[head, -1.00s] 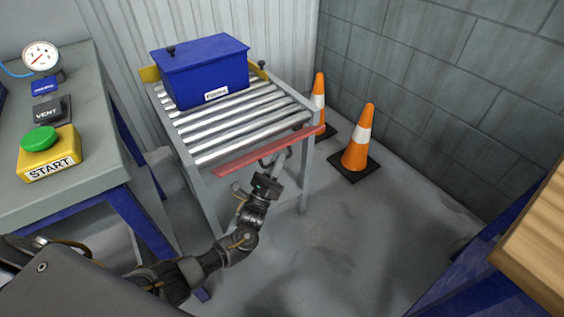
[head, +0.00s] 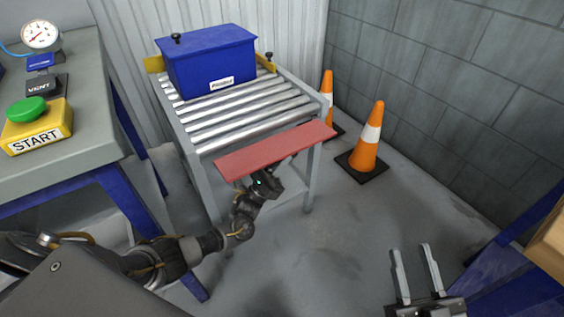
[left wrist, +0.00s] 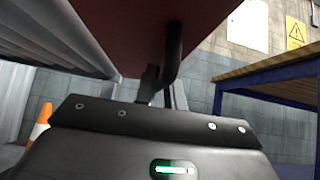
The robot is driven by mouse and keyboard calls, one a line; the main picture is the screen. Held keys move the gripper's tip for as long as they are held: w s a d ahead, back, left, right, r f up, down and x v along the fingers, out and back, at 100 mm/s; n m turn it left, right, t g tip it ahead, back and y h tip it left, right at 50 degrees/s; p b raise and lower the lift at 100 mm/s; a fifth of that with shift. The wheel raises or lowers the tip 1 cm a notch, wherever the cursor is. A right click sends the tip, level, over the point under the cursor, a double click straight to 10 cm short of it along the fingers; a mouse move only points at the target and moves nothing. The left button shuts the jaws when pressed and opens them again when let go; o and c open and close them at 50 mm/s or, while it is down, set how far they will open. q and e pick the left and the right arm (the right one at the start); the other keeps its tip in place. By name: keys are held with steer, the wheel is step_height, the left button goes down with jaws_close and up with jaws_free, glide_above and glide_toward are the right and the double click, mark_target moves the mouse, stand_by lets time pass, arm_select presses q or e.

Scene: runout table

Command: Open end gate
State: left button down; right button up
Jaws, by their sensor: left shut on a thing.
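The end gate is a flat red plate (head: 275,150) across the front end of the roller table (head: 245,118). Its broad face shows in the head view and it is tilted out. My left gripper (head: 272,180) is under the plate at its front side. In the left wrist view the plate's dark red underside (left wrist: 130,25) hangs overhead, and a black handle (left wrist: 173,55) comes down from it into the jaws, which are shut on it. The fingertips are partly hidden. My right gripper (head: 415,272) is at the lower right of the head view, open and empty.
A blue lidded box (head: 208,62) sits on the rollers at the far end. Orange cones (head: 366,140) stand right of the table. A bench with a green START button (head: 27,109) is at the left. The floor in front is clear.

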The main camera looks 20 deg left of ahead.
steer(key=shift+r, duration=0.1)
stand_by(0.3)
arm_select(q)
steer(key=c, duration=1.5)
jaws_free()
steer(key=shift+w, duration=0.1)
